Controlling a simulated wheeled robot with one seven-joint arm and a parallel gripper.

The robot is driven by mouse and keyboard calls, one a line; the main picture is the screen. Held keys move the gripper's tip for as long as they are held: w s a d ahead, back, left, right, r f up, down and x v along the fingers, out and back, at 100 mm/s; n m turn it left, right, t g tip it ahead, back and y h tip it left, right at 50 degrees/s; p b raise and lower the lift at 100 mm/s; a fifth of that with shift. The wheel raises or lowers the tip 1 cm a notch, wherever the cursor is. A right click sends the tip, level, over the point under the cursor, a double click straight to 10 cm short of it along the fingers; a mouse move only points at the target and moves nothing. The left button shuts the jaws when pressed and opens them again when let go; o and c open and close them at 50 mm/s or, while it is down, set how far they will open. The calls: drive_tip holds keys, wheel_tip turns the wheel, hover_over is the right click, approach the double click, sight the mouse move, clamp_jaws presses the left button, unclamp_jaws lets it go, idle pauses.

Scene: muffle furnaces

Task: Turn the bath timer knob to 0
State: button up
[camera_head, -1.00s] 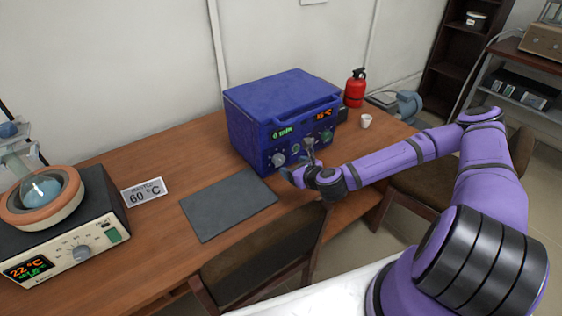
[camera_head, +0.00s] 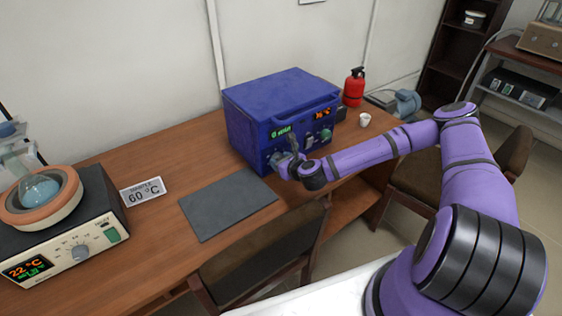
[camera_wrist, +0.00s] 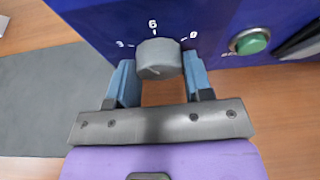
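The blue bath box (camera_head: 285,100) stands on the wooden table. Its timer knob (camera_wrist: 158,58) is grey and round, at the lower left of the front panel. White numerals are printed around it, with a 6 above; the mark on its face is too faint to read. My gripper (camera_wrist: 160,72) is at the knob, one blue finger on each side of it. The fingers are spread apart, very close to the knob's sides; I cannot tell whether they touch it. In the head view my gripper (camera_head: 281,160) covers the knob.
A green button (camera_wrist: 250,42) sits right of the knob. A dark grey mat (camera_head: 228,205) lies in front of the box. A chair (camera_head: 265,245) stands in front of the table.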

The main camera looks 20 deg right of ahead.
drive_tip(key=c, duration=0.4)
drive_tip(key=shift+o, duration=0.2)
drive_tip(key=shift+a+n+t+h, duration=0.1)
drive_tip(key=shift+n+t+h, duration=0.5)
drive_tip(key=shift+n+h, duration=1)
drive_tip(key=shift+n+y, duration=0.3)
drive_tip(key=shift+n, duration=0.1)
drive_tip(key=o, duration=0.9)
